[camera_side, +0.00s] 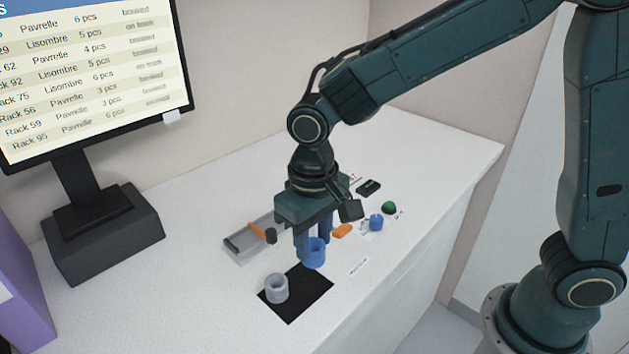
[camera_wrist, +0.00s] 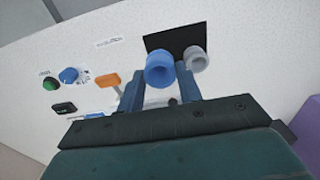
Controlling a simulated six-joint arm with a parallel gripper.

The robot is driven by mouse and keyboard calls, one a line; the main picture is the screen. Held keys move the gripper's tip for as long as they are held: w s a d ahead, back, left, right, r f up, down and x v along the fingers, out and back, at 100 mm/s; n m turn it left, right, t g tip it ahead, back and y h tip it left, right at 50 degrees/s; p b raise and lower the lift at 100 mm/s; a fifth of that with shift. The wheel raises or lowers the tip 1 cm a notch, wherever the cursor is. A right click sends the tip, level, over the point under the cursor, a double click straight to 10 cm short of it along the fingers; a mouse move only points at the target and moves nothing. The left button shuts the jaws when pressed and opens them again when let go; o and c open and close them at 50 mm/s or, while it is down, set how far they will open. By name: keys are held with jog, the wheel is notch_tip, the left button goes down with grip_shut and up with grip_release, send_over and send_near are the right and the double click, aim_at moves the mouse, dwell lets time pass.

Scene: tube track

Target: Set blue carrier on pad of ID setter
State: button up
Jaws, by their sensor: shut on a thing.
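The blue carrier (camera_side: 314,254), a short open-topped cup, is upright between the fingers of my gripper (camera_side: 313,245). My gripper is shut on it. In the side view it is at the back edge of the black mat, behind a grey carrier; I cannot tell whether it touches the surface. In the wrist view the blue carrier (camera_wrist: 160,69) shows its open mouth between my blue fingers (camera_wrist: 160,82). A blue knob (camera_side: 376,222), a green button (camera_side: 389,207) and an orange piece (camera_side: 342,231) sit to the right. I cannot tell which part is the ID setter's pad.
The grey carrier (camera_side: 277,288) stands on the black mat (camera_side: 309,297), close to the blue one. A grey track (camera_side: 240,247) with an orange bar (camera_side: 257,230) lies behind left. A black box (camera_side: 368,188) is at the back. A monitor (camera_side: 90,80) stands left.

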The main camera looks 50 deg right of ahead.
notch_tip(320, 180, up, 5)
jog(key=shift+f, duration=0.1)
jog(key=w+d+m, duration=0.3)
jog(key=w+d, duration=0.5)
jog(key=d, duration=0.3)
jog(key=w+d+m, duration=0.3)
jog(key=w+d, duration=0.6)
jog(key=d, duration=0.3)
jog(key=shift+s+a+f, duration=0.15)
jog(key=shift+f, duration=1.2)
jog(key=shift+s+a+f, duration=0.1)
jog(key=shift+f, duration=1.25)
jog(key=shift+f, duration=0.2)
jog(key=shift+f, duration=2.3)
jog(key=shift+f, duration=0.1)
jog(key=o, duration=0.9)
